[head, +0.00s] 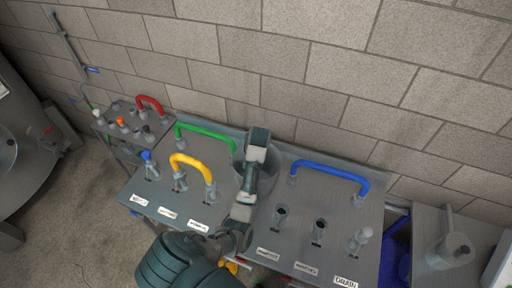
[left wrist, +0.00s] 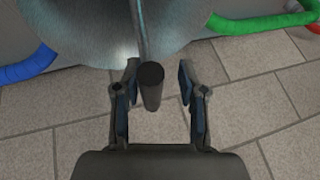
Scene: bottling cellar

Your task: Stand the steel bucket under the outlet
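The steel bucket (head: 271,172) shows as a grey round shape among the hoses in the head view, largely hidden behind my left arm. In the left wrist view its curved metal side (left wrist: 85,28) fills the top. Its dark cylindrical handle grip (left wrist: 151,88) sits between the two fingers of my left gripper (left wrist: 158,76), with a gap on each side. The fingers are open. In the head view my left gripper's fingertips cannot be made out. My right gripper is not in view. I cannot tell which fitting is the outlet.
A grey panel (head: 262,233) carries labelled ports and green (head: 205,134), yellow (head: 190,161) and blue (head: 330,172) hoses. A smaller stand with a red hose (head: 150,101) is at left. A blue container (head: 396,250) and a grey cylinder (head: 450,250) are at right. A block wall stands behind.

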